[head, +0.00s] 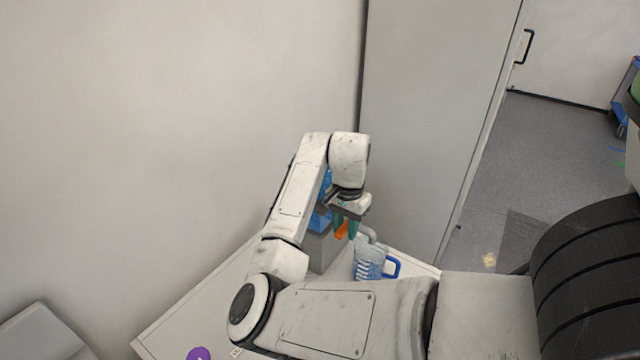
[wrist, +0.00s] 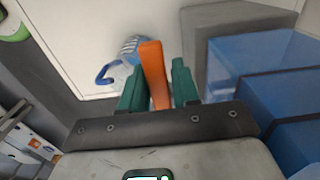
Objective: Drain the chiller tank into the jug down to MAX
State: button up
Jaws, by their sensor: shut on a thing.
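My gripper (head: 347,224) has teal fingers and is shut on an orange lever (head: 341,231). In the wrist view the orange lever (wrist: 153,72) stands between the two fingers of my gripper (wrist: 157,88). The chiller is a grey box (head: 318,246) with a blue tank (head: 318,221), partly hidden by my arm. In the wrist view its blue tank (wrist: 252,62) fills the right side. A clear jug (head: 368,264) with a blue handle stands on the table beside the chiller, below a grey spout (head: 367,233). The jug also shows in the wrist view (wrist: 121,70), partly hidden. I cannot read its level or the MAX mark.
The white table (head: 192,312) has bare surface left of my arm, with a purple round thing (head: 199,354) near the front. A tall grey cabinet (head: 430,110) stands behind the jug. Open floor (head: 515,160) lies to the right.

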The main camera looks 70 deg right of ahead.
aim_at(344, 224)
jog(key=shift+w, duration=0.15)
jog(key=shift+o, duration=1.2)
notch_tip(344, 224, up, 6)
jog(key=p, duration=0.5)
jog(key=shift+w+r, duration=0.1)
jog(key=shift+r, duration=0.95)
